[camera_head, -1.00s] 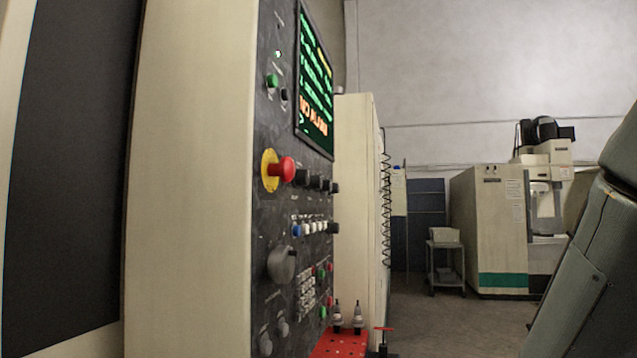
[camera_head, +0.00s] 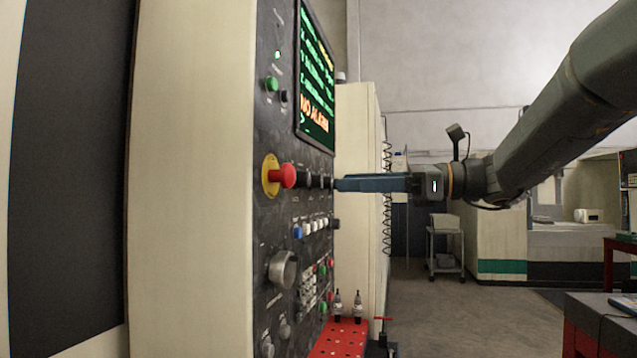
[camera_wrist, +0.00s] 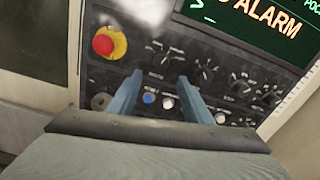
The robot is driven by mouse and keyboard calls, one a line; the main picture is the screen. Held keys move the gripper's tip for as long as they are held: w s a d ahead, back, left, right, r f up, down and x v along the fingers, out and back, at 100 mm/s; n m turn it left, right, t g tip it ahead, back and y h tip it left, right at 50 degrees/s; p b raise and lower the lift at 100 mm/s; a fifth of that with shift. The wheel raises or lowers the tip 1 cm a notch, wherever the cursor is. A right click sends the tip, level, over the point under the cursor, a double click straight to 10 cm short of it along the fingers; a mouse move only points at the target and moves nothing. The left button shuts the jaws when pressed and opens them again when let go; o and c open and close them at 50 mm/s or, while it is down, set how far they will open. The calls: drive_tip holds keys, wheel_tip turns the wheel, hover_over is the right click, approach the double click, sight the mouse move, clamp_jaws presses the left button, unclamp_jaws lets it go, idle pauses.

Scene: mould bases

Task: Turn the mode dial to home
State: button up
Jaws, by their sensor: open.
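A row of black dials sits on the dark control panel (camera_wrist: 140,50). The leftmost dial (camera_wrist: 160,60) shows in the wrist view with small markings around it, too blurred to read, so I cannot confirm it is the mode dial. My gripper (camera_wrist: 159,78) is open, with its two blue fingers pointing at the panel. That leftmost dial appears between and just beyond the fingertips. In the head view, my gripper (camera_head: 340,184) reaches in from the right, level with the black dials (camera_head: 304,178). I cannot tell whether the fingers touch anything.
A red emergency stop (camera_wrist: 104,42) on a yellow base is left of the dials. A row of buttons (camera_wrist: 168,102) runs below them, and a screen (camera_head: 315,82) reading NO ALARM is above.

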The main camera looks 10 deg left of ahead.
sight(309, 180)
drive_tip(key=a, duration=0.2)
drive_tip(key=a+p, duration=0.1)
drive_tip(key=a, duration=0.2)
drive_tip(key=w+a+p, duration=0.1)
drive_tip(key=a, duration=0.1)
drive_tip(key=shift+a+r, duration=0.3)
drive_tip(key=c, duration=1.1)
drive_tip(key=shift+o, duration=0.2)
